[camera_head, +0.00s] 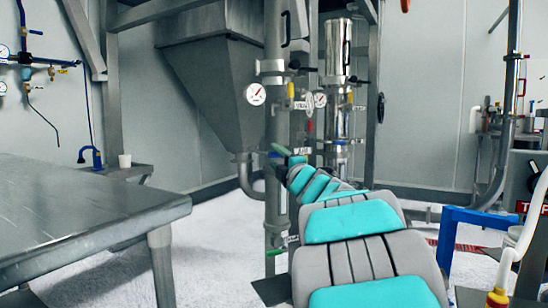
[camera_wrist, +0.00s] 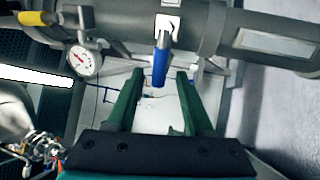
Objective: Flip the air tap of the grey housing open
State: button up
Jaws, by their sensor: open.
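In the wrist view a tap with a blue lever (camera_wrist: 160,62) sits on a grey cylindrical housing (camera_wrist: 208,28), with a white plate at the lever's root. The lever points down the picture, towards my gripper. My gripper (camera_wrist: 160,73) is open, with its two green fingers on either side of the lever's end. A gap shows on both sides, and I see no contact. In the head view my gripper (camera_head: 284,152) is beside the grey upright pipe (camera_head: 276,120); my arm hides much of that area, and the lever is not clear there.
A pressure gauge (camera_wrist: 84,60) and a yellow handle (camera_wrist: 37,18) are left of the lever in the wrist view. In the head view a steel table (camera_head: 80,205) stands at left, a grey hopper (camera_head: 215,85) behind, and a blue frame (camera_head: 465,222) at right.

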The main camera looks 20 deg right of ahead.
jog(key=s, duration=0.2)
jog(key=s+f, duration=0.1)
jog(key=s, duration=0.2)
jog(key=shift+s, duration=0.2)
